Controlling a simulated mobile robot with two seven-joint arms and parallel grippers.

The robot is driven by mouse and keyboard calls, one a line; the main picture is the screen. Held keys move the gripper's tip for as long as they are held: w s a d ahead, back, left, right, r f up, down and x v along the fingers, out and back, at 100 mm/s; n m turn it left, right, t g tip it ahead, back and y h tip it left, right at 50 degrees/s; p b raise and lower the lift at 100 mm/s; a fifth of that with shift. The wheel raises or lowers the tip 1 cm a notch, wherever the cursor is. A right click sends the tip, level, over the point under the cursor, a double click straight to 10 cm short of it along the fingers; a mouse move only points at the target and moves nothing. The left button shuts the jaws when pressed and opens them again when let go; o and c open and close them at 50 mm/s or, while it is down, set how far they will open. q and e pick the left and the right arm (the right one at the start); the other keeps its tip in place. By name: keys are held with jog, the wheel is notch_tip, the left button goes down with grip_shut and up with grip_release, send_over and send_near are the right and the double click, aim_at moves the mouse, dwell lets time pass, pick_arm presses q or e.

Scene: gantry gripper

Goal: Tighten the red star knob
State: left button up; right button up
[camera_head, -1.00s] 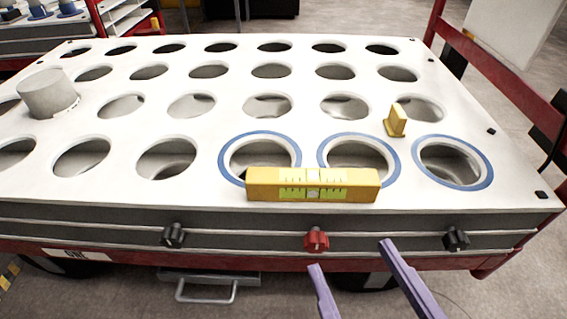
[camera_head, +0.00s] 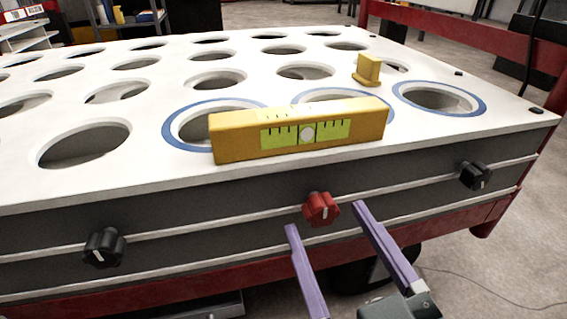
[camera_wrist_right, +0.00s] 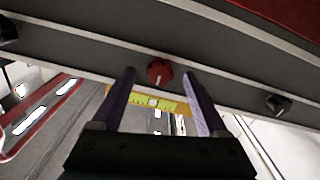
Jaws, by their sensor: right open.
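The red star knob (camera_head: 321,209) sits on the dark front side of the white-topped cart, between two black knobs. It also shows in the right wrist view (camera_wrist_right: 160,72), between and beyond my fingertips. My right gripper (camera_head: 325,216) is open, with two purple fingers pointing at the knob from below and in front. One finger lies to each side of the knob in the picture. I cannot tell whether either finger touches it. In the right wrist view my open right gripper (camera_wrist_right: 160,72) holds nothing. My left gripper is not in view.
A yellow spirit level (camera_head: 235,141) stands on the cart top's front edge, above the red knob. Black knobs sit left (camera_head: 104,247) and right (camera_head: 475,176) on the side. A small yellow block (camera_head: 369,68) stands farther back. The white top (camera_head: 150,170) has several round holes.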

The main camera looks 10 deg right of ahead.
jog(key=shift+w, duration=0.75)
grip_shut()
